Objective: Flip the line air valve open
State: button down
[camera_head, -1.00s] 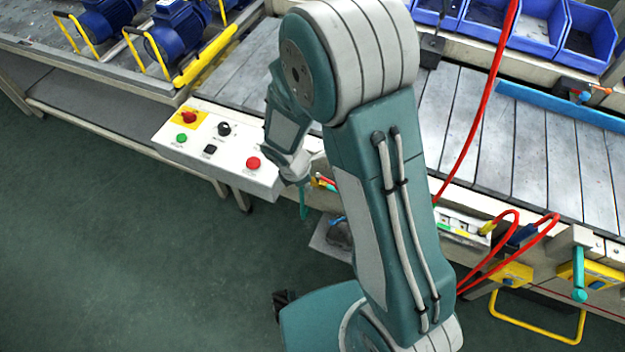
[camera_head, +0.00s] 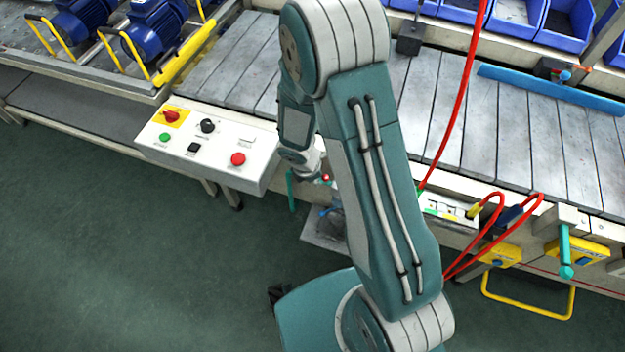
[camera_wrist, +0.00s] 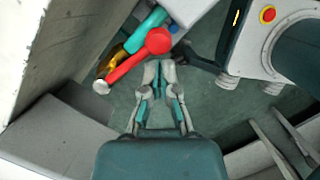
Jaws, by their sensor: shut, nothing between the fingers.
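A red lever with a round knob (camera_wrist: 158,41) shows in the wrist view, on a yellow-brass fitting (camera_wrist: 107,62) that looks like the line air valve. A teal rod (camera_wrist: 146,30) lies just behind it. My gripper (camera_wrist: 159,66) is shut and empty, its fingertips right by the knob's underside; I cannot tell whether they touch. In the head view a small red part (camera_head: 326,178) and a teal part (camera_head: 291,190) show beside my wrist, below the control box. My arm hides the fingers and most of the valve there.
A control box (camera_head: 253,160) with several buttons stands left of my wrist. The slatted conveyor (camera_head: 480,120) runs behind my arm. A red hose (camera_head: 455,115) hangs down beside my arm. Blue bins (camera_head: 575,25) line the back. Red looped hoses and a teal handle (camera_head: 565,250) are at right. Open floor is at left.

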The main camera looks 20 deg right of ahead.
jog(key=shift+d, duration=0.1)
jog(key=shift+w+d+r+n+t, duration=0.1)
jog(key=shift+w+d+n+t, duration=0.1)
jog(key=shift+d+n, duration=0.3)
jog(key=shift+w+d+n+t, duration=0.2)
jog(key=shift+n, duration=0.5)
jog(key=shift+a, duration=0.1)
